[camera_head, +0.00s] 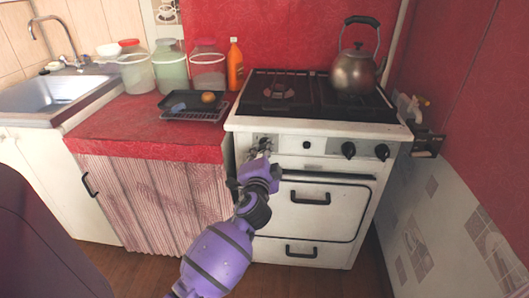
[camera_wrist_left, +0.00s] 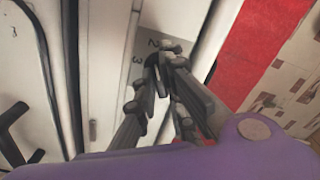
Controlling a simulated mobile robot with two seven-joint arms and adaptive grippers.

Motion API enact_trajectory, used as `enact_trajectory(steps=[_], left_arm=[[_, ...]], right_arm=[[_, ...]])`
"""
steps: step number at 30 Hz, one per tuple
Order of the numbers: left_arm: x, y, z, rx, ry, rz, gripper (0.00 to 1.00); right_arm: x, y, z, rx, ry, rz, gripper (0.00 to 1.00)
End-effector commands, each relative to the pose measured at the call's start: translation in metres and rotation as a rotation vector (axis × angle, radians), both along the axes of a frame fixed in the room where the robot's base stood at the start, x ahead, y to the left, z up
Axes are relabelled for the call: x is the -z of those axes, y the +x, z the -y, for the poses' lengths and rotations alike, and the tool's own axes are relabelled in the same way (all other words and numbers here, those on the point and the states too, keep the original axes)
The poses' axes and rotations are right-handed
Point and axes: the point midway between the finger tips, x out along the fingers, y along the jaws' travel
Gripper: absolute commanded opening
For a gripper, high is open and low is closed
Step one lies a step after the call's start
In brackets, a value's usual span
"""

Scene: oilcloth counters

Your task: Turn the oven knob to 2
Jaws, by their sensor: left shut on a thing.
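The white oven (camera_head: 320,185) stands right of centre in the head view, with its control panel (camera_head: 320,144) under the hob. My left gripper (camera_head: 263,147) is at the left end of that panel. In the left wrist view its fingers (camera_wrist_left: 168,64) are closed together at the panel, beside the printed marks 2 and 3 (camera_wrist_left: 137,61). They are shut on the oven knob there, which they mostly hide. Where its pointer stands cannot be told. My right gripper is not in view.
Two dark knobs (camera_head: 365,150) sit further right on the panel. A kettle (camera_head: 356,62) stands on the hob. The red counter (camera_head: 140,125) holds jars, an orange bottle (camera_head: 235,64) and a dark tray (camera_head: 193,116). The oven door handle (camera_head: 310,198) is below the panel.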

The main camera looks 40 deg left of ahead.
Motion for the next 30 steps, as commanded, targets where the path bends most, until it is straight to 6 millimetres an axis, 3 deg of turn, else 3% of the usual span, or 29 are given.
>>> enact_trajectory(steps=[17,18,21,30], left_arm=[[0.0012,-0.0002,0.0,-0.001,-0.026,0.013,0.0],[0.0012,-0.0002,0.0,-0.001,-0.026,0.013,0.14],[0.0009,-0.0002,0.0001,0.0,-0.025,0.013,0.28],[0.0003,-0.0005,0.0004,0.0,-0.024,0.014,0.28]], right_arm=[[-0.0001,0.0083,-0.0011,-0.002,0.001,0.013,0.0],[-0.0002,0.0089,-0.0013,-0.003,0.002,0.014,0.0],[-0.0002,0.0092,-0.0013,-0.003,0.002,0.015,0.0],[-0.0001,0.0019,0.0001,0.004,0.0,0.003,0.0]])
